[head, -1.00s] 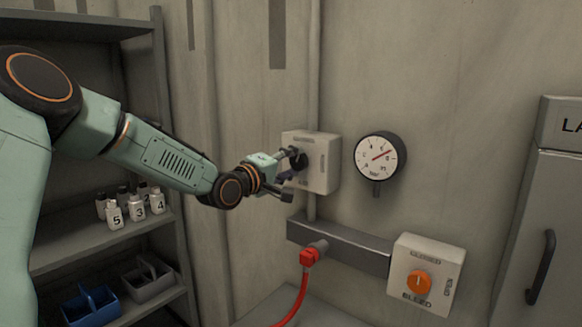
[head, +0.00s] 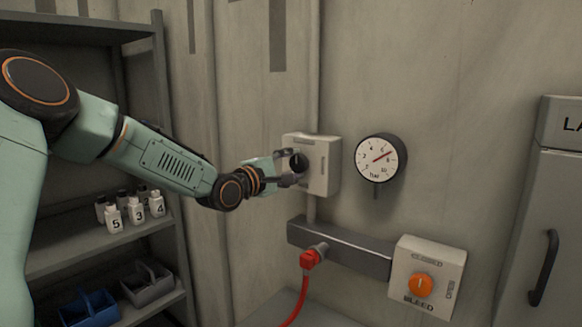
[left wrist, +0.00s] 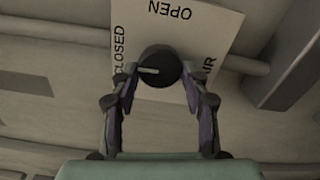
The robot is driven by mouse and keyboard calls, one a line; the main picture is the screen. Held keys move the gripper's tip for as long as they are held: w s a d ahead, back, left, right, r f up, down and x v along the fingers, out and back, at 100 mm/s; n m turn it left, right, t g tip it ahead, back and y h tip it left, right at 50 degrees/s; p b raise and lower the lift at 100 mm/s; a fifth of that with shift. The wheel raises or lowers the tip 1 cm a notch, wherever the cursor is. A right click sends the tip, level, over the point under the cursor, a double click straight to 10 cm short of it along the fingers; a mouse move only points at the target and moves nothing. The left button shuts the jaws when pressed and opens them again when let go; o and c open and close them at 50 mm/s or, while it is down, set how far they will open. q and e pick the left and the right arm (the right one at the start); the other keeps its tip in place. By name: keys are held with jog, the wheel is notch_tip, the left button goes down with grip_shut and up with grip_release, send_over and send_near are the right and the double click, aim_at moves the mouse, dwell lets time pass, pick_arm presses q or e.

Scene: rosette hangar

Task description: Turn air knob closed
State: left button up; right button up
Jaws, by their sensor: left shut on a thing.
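The air knob is a black round knob (head: 298,162) on a pale wall box (head: 322,165), left of the gauge. In the left wrist view the knob (left wrist: 160,66) sits on a white plate (left wrist: 215,30) lettered OPEN, CLOSED and AIR. Its white mark points left in that view, toward the word CLOSED. My left gripper (head: 292,168) is at the box with its fingers around the knob, shut on it. In the left wrist view its two fingers (left wrist: 163,88) stand on either side of the knob. My right gripper is not in view.
A round gauge (head: 380,159) hangs right of the box. Below are a grey rail (head: 345,248) with a red hose fitting (head: 312,256) and a BLEED box with an orange knob (head: 421,285). A shelf (head: 100,245) with numbered bottles stands left, under my arm.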

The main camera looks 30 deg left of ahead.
pick_arm(q)
jog(key=o, duration=1.1)
jog(key=shift+o, duration=0.2)
